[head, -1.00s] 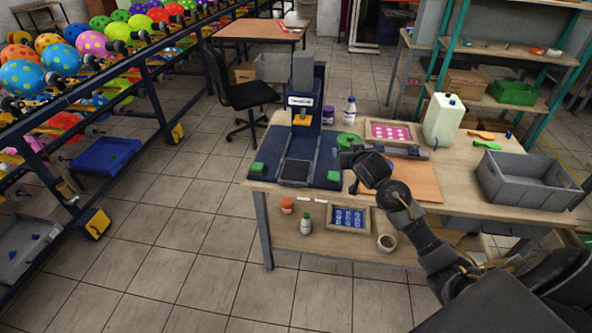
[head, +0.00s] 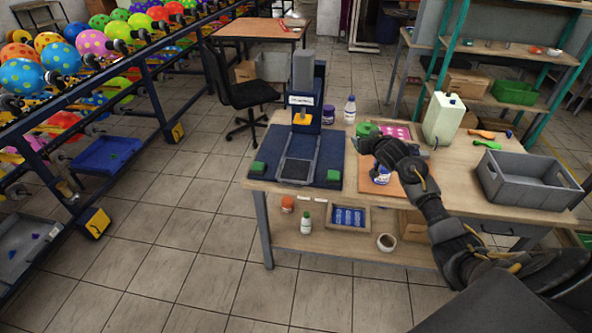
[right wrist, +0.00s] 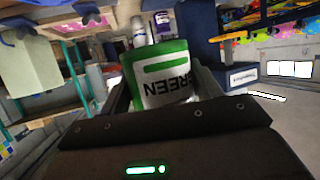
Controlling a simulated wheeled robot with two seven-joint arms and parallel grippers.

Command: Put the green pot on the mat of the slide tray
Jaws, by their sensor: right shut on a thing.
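The green pot (right wrist: 160,80) is white with a green lid and band and reads "GREEN". In the right wrist view it sits between the fingers of my right gripper (right wrist: 162,92), which is shut on it. In the head view the pot's green top (head: 365,128) shows just beyond my right gripper (head: 366,142), right of the printing machine. The slide tray (head: 300,147) runs out from the machine toward the front. Its dark mat (head: 295,169) lies bare at the near end, left of the pot. My left gripper is not in view.
The machine column (head: 304,85) stands behind the tray. A white-and-purple pot (head: 382,176) is on the orange board. A bottle (head: 350,110), a jug (head: 443,118) and a grey crate (head: 525,180) stand on the table.

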